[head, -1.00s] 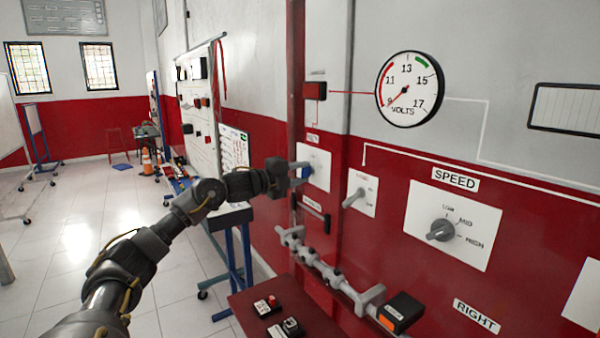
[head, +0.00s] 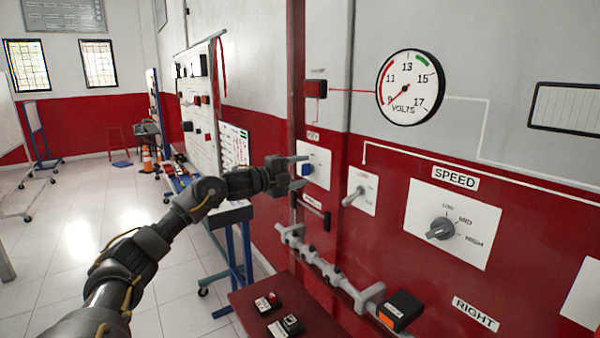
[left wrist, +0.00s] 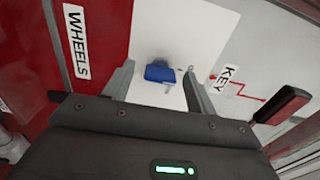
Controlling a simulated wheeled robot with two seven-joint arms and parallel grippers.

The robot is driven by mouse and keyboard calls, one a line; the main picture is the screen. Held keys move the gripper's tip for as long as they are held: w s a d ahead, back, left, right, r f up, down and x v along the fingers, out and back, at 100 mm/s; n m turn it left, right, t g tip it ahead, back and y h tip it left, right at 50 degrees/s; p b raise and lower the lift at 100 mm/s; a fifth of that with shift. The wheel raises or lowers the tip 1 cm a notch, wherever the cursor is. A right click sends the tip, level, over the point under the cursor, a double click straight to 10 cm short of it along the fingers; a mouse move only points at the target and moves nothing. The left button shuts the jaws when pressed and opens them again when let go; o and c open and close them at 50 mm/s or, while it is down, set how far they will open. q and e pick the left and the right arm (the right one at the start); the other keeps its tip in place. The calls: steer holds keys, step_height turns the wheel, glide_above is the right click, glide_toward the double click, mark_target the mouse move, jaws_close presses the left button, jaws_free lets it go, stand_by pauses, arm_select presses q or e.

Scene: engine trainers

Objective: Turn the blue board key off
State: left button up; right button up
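The blue board key (head: 307,169) sits on a white plate (head: 321,165) on the red wall panel, left of the grey lever switch. My left gripper (head: 299,171) is in front of it, open, with one finger above the key and one below in the head view. In the left wrist view the blue key (left wrist: 160,73) shows between the two spread fingers (left wrist: 159,92), with a gap on each side. A KEY label (left wrist: 228,77) is beside the plate. My right gripper is not in view.
A grey lever switch (head: 354,196) and a SPEED knob (head: 440,230) are to the right. A volts gauge (head: 409,88) hangs above, its needle near 9. A grey bar (head: 320,260) and a black box (head: 400,311) stick out below.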

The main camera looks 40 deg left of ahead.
arm_select(q)
steer(key=shift+s, duration=0.1)
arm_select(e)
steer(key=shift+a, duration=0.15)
arm_select(q)
steer(key=b+v, duration=0.8)
steer(key=v, duration=0.2)
steer(key=shift+s, duration=0.3)
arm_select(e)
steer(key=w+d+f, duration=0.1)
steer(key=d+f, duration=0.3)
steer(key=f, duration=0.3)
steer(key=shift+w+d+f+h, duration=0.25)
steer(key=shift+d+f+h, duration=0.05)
arm_select(q)
steer(key=shift+a, duration=0.1)
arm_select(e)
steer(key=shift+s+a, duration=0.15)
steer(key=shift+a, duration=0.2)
